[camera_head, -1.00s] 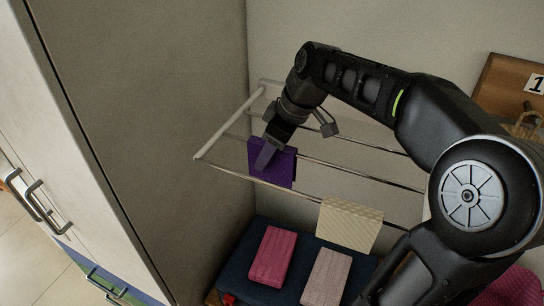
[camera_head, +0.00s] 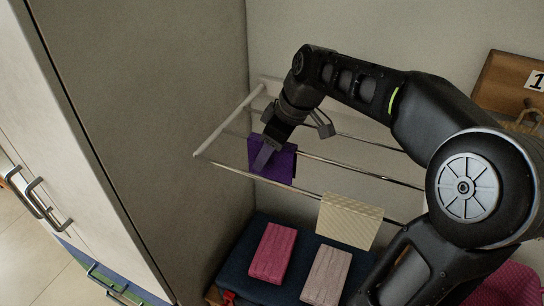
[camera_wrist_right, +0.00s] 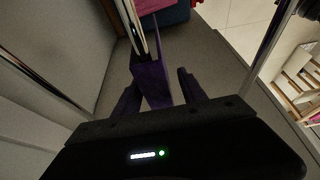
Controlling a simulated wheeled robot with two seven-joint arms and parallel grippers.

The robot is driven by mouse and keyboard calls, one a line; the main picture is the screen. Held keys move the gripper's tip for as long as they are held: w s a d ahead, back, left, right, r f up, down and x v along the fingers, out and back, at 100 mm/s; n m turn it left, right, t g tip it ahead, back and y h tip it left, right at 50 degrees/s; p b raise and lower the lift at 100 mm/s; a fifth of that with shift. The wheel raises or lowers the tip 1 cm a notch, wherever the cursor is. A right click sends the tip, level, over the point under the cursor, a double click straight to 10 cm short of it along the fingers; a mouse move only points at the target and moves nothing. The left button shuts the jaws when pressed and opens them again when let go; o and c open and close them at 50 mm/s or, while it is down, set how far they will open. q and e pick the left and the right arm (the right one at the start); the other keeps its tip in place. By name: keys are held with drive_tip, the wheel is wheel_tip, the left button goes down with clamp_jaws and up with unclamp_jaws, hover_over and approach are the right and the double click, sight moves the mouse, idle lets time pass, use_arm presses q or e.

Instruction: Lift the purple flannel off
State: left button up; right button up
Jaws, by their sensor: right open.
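The purple flannel (camera_head: 282,164) hangs folded over a rail of the drying rack (camera_head: 229,121), near the rack's left end. My right gripper (camera_head: 264,158) is at the flannel from above, its fingers overlapping the cloth in the head view. In the right wrist view the flannel (camera_wrist_right: 151,82) hangs between the two open fingers of the gripper (camera_wrist_right: 158,92). The jaws are apart, and I cannot tell whether either finger touches the cloth. My left gripper is not in view.
A cream cloth (camera_head: 348,221) hangs on the front rail to the right. Below, a pink folded cloth (camera_head: 271,253) and a pale pink one (camera_head: 326,276) lie on a dark blue surface (camera_head: 241,259). A tall cabinet panel (camera_head: 150,110) stands close on the left.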

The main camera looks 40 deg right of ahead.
drive_tip(key=shift+f, duration=0.2)
drive_tip(key=shift+c, duration=0.4)
clamp_jaws()
idle(0.3)
